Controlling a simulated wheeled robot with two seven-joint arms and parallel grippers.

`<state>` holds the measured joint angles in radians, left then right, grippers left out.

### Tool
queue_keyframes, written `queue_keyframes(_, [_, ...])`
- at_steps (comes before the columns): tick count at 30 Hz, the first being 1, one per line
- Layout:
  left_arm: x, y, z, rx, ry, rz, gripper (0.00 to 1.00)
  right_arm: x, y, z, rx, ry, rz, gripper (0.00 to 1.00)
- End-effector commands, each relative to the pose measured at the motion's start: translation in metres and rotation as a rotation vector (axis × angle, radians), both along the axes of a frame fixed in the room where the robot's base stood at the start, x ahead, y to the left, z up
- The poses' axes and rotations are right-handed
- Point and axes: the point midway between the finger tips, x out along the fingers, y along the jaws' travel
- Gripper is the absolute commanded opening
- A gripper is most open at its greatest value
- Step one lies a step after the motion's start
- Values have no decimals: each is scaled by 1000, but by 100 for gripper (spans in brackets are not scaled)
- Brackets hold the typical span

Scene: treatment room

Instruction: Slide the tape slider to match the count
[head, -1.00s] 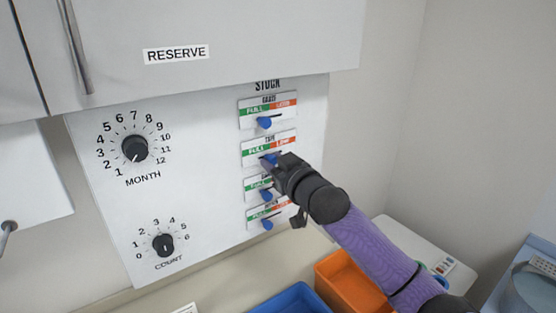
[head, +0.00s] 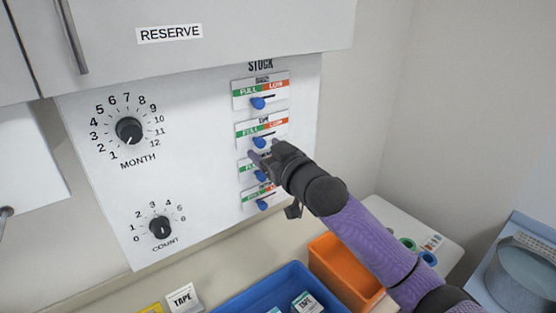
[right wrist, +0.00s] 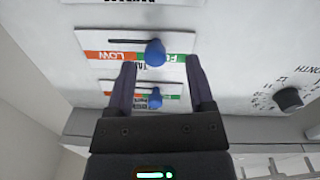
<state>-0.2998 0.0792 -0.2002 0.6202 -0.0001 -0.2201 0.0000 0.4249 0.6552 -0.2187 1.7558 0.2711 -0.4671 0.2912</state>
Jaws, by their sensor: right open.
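The tape slider's blue knob (head: 259,143) sits near the green-red boundary of its FULL/LOW plate (head: 279,129), second from the top in the STOCK column. My right gripper (head: 263,158) is open just below and in front of it in the head view. In the right wrist view, which shows the board upside down, the tape knob (right wrist: 155,52) appears between the open fingertips (right wrist: 160,62), apart from both. Its slot runs left from the knob toward LOW. A blue bin (head: 237,301) holds a few small boxes; a TAPE card (head: 183,298) stands beside it. My left gripper is out of view.
Other slider knobs are close above (head: 258,103) and below (head: 261,175). The MONTH dial (head: 129,131) and COUNT dial (head: 160,227) are left on the board. The RESERVE cabinet (head: 250,25) overhangs it. An orange bin (head: 342,268) lies below my right arm.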

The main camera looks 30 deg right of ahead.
Motion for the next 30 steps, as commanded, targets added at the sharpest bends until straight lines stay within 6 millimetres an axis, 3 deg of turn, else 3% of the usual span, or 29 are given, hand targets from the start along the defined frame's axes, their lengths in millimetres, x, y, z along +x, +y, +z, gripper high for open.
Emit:
queue_keyframes(6, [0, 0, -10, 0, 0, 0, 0, -48, -4, -3, -3, 3, 2, 68])
queue_keyframes(10, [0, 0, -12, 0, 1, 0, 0, -65, -7, -2, -1, 2, 1, 68])
queue_keyframes(26, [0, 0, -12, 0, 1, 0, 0, -72, -7, -1, 0, 1, 0, 68])
queue_keyframes(28, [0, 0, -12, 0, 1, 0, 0, -74, -5, -10, 0, 28, -3, 68])
queue_keyframes(30, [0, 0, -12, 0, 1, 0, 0, -82, 3, -37, 0, 113, -16, 68])
